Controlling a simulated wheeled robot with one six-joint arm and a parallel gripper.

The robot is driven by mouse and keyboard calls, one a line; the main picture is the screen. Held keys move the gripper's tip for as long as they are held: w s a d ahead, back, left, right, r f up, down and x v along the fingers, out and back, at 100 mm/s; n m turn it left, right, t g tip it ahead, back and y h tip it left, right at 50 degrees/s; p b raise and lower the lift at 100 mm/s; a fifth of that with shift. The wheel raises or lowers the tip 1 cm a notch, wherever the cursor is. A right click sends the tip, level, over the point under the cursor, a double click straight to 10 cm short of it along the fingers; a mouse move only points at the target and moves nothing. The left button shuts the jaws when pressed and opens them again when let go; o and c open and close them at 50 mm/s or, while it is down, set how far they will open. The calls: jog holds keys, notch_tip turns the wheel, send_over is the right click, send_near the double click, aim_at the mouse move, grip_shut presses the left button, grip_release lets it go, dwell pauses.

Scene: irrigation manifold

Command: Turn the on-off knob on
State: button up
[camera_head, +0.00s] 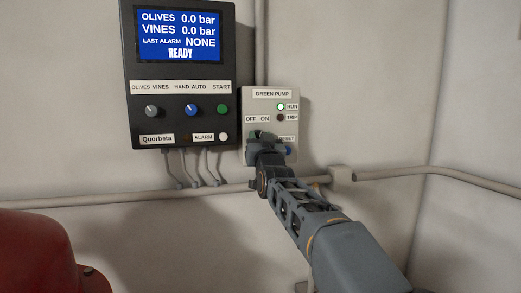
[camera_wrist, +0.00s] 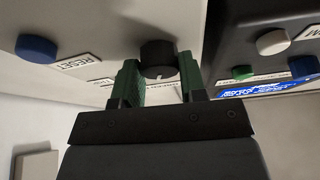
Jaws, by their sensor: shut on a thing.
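The on-off knob (camera_wrist: 158,55) is a round black knob with a white pointer mark, on the front of the green pump box (camera_head: 289,104). In the wrist view it sits between the two green fingers of my gripper (camera_wrist: 158,80), which is shut on it. In the head view my gripper (camera_head: 262,136) is at the box just below the OFF and ON label (camera_head: 258,119) and hides the knob. I cannot tell exactly which label the pointer faces.
The blue RESET button (camera_head: 288,151) is close on the right of my gripper; it also shows in the wrist view (camera_wrist: 37,48). A black controller (camera_head: 181,113) with a blue screen hangs to the left. A pipe (camera_head: 125,199) runs along the wall below. A red object (camera_head: 38,255) stands lower left.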

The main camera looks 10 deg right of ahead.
jog(key=shift+m+h, duration=0.8)
jog(key=shift+m, duration=1.2)
jog(key=o, duration=0.9)
jog(key=shift+s, duration=0.1)
jog(key=b+v, duration=0.2)
jog(key=v, duration=1.1)
jog(key=shift+s+a, duration=0.2)
jog(key=shift+s, duration=0.15)
